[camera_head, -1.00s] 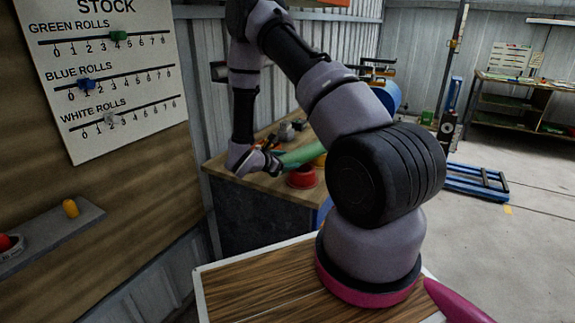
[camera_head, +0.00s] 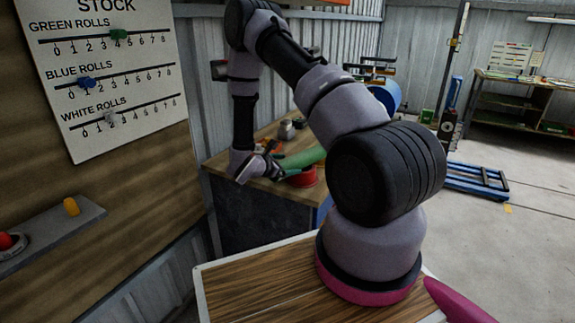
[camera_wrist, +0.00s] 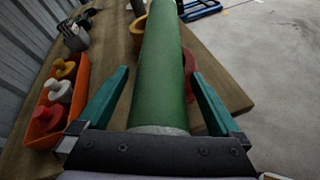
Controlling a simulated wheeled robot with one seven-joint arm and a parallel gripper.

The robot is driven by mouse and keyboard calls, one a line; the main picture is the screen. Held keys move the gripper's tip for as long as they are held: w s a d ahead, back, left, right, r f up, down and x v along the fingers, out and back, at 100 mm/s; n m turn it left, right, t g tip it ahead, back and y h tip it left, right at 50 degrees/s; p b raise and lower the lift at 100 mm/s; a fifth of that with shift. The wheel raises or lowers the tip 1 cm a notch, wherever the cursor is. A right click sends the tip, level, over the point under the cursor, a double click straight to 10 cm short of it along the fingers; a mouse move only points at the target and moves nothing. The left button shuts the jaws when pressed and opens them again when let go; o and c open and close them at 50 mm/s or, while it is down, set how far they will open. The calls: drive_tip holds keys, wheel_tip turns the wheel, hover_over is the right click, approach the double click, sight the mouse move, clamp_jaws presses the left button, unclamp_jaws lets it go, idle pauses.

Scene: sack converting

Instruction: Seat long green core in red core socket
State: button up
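The long green core (camera_head: 303,158) lies nearly level in my gripper (camera_head: 268,168), above the workbench at the back. In the wrist view the core (camera_wrist: 160,75) runs away from the palm between the teal fingers of my gripper (camera_wrist: 160,72), whose tips sit close on both sides of it. The red core socket (camera_head: 303,179) stands on the bench under the core in the head view. In the wrist view the red socket (camera_wrist: 189,66) is mostly hidden behind the core, showing at its right. The core is not upright.
A yellow ring-like socket (camera_wrist: 137,28) stands farther along the bench (camera_wrist: 115,55). An orange tray (camera_wrist: 75,90) with yellow, white and red pieces lies left of my gripper. Dark tools (camera_wrist: 75,35) lie behind it. Open floor lies to the right.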

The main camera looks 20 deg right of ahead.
drive_tip(key=shift+r, duration=0.1)
drive_tip(key=shift+r, duration=0.3)
drive_tip(key=v, duration=1.2)
drive_tip(key=s+d+r+m+g+y, duration=0.25)
drive_tip(key=s+r+m, duration=0.4)
drive_tip(key=r, duration=0.35)
drive_tip(key=s+d+r+m+g+y, duration=0.2)
drive_tip(key=s+d+r+m+g, duration=0.2)
drive_tip(key=s+r+m, duration=0.45)
drive_tip(key=s+a+r+m+t+y, duration=0.3)
drive_tip(key=s+a+r+m+y, duration=0.1)
drive_tip(key=r, duration=0.5)
drive_tip(key=s+a+r+m+t+y, duration=0.4)
drive_tip(key=r+y, duration=0.1)
drive_tip(key=r, duration=0.4)
drive_tip(key=shift+s+a+r+m+y, duration=0.2)
drive_tip(key=shift+m+y, duration=0.15)
drive_tip(key=shift+m, duration=0.05)
